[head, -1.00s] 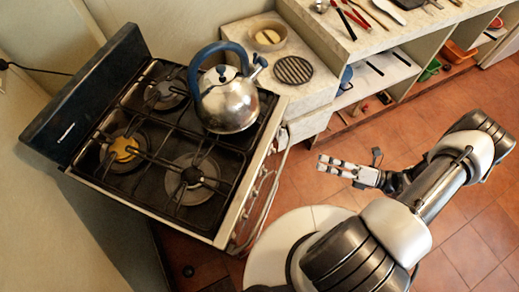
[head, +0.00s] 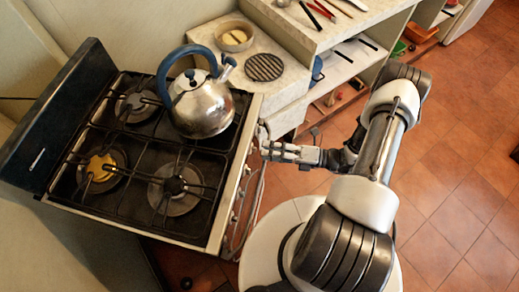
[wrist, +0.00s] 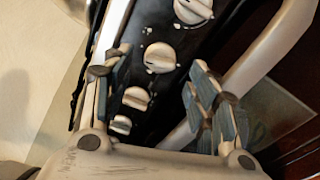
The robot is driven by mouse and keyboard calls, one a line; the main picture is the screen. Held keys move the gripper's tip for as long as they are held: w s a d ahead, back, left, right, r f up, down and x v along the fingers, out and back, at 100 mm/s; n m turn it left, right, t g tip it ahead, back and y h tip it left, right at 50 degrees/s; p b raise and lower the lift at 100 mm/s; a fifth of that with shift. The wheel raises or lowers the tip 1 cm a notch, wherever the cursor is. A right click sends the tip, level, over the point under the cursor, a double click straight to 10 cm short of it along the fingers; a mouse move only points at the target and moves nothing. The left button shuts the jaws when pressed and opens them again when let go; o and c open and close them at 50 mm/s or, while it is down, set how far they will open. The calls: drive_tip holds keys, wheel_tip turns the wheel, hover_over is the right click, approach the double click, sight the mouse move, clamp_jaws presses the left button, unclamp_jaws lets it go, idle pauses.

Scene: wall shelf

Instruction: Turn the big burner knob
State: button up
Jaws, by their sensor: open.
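The stove (head: 150,220) has a row of white knobs on its dark front panel. In the wrist view, a large-looking knob (wrist: 193,10) is at the top edge, a second knob (wrist: 160,57) lies below it, and two smaller-looking knobs (wrist: 136,98) lie lower. The nearer-the-top knobs look bigger; I cannot tell which is the big burner's. In the head view the knobs (head: 241,193) are tiny along the front edge. My gripper (head: 266,145) is at the stove's front, near its far corner. In the wrist view my gripper (wrist: 155,80) is open, its fingers either side of the knob row, holding nothing.
The oven door handle (wrist: 270,55) runs close beside my right finger in the wrist view. A steel kettle (head: 203,108) with a blue handle stands on the back-right burner area. The counter (head: 280,100) holds a bowl (head: 235,37) and a round trivet (head: 265,67).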

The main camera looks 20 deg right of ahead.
sight(251, 149)
drive_tip(key=x, duration=0.3)
drive_tip(key=shift+w+a, duration=0.1)
drive_tip(key=shift+a, duration=0.15)
drive_tip(key=shift+c, duration=0.5)
drive_tip(key=c, duration=1)
